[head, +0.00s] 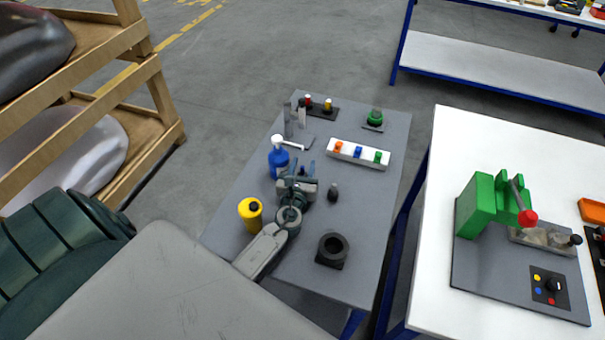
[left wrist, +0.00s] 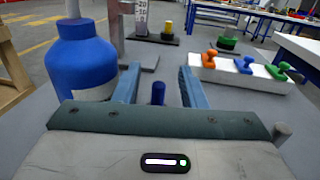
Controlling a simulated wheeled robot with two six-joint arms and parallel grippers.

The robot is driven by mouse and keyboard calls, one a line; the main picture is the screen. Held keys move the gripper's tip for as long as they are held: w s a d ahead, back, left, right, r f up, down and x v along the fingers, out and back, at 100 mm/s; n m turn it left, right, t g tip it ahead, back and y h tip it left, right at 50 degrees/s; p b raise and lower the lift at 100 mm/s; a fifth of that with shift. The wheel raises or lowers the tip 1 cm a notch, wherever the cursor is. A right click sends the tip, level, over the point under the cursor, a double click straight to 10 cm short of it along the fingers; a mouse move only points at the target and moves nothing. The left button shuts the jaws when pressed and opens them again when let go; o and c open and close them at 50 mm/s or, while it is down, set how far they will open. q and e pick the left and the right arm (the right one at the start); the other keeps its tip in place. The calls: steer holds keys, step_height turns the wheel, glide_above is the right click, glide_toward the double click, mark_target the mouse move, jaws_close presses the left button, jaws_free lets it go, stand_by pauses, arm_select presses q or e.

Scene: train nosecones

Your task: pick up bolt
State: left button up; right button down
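A small dark blue upright piece, which I take for the bolt, stands between the fingers of my left gripper in the left wrist view (left wrist: 158,93). In the head view it is small and partly hidden by the gripper (head: 303,170). My left gripper (head: 299,174) is low over the grey table. Its two blue fingers are apart in the left wrist view (left wrist: 159,77), one on each side of the piece, with gaps showing. I cannot tell exactly how far ahead the piece stands. My right gripper is not in view.
On the grey table (head: 338,285), a blue bottle (head: 278,162) stands close left of the gripper and a yellow bottle (head: 250,213) nearer me. A white block with coloured pieces (head: 358,154), a dark knob (head: 333,191) and a black ring part (head: 332,250) lie right.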

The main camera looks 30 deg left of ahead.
arm_select(q)
steer(key=shift+x, duration=0.95)
steer(key=shift+s, duration=0.15)
steer(key=shift+c, duration=0.7)
jaws_close()
